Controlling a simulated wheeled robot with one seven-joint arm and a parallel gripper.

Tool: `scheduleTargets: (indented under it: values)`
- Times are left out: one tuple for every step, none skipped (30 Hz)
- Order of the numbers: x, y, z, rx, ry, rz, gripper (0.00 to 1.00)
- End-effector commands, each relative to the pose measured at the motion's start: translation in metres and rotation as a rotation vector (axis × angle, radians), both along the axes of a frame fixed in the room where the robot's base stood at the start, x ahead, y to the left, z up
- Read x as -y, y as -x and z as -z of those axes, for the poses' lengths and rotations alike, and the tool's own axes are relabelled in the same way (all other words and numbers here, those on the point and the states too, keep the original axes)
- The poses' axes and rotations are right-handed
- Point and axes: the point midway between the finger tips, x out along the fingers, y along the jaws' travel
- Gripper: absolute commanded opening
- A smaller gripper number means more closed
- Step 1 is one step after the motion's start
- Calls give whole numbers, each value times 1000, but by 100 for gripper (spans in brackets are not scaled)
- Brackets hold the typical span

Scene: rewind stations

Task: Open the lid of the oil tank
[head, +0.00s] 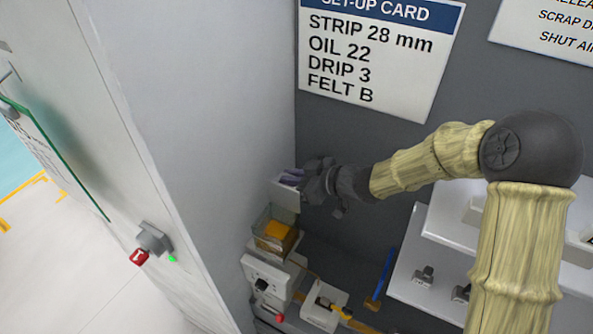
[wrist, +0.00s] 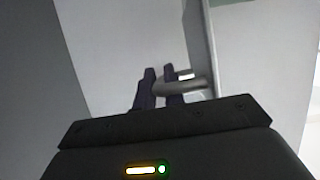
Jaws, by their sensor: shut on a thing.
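The oil tank (head: 262,226) is a small clear-walled box with yellow-orange contents, below my gripper in the head view. Its pale lid (head: 286,198) stands raised above the tank, tilted up, and the tank's top looks open. In the wrist view the lid is a light panel (wrist: 199,45) seen nearly edge-on, with a grey bar handle (wrist: 190,86) sticking out. My gripper (head: 291,177) has its dark purple fingers (wrist: 159,84) shut on this handle. The hinge is hidden from both views.
A tall grey panel (head: 190,130) stands close on the left, with a red knob (head: 139,257) on its outer side. The set-up card (head: 378,55) hangs on the back wall. Below are a white tray (head: 323,312), a blue-handled tool (head: 384,272) and a white shelf (head: 415,265).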

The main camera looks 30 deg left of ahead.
Motion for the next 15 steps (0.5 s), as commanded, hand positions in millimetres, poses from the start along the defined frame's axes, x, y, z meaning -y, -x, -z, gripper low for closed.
scheduleTargets:
  values:
    - [-1,0,-2,-4,-5,-2,0]
    - [-2,0,-1,-8,-4,-2,0]
    - [-2,1,-1,-11,-4,-2,0]
    - [-2,1,-1,-12,-4,-3,0]
    - [-2,1,-1,-13,-4,-2,0]
    - [-2,1,-1,-13,-4,-3,0]
    - [-2,1,-1,-13,-4,-3,0]
    - [-2,1,-1,-13,-4,-3,0]
    - [-2,1,-1,-13,-4,-3,0]
    - [-2,1,-1,-13,-4,-3,0]
    - [-2,1,-1,-13,-4,-4,0]
    - [-2,1,-1,-13,-4,-4,0]
    - [-2,1,-1,-13,-4,-4,0]
    - [-2,1,-1,-13,-4,-4,16]
    - [-2,1,-1,-13,-4,-4,24]
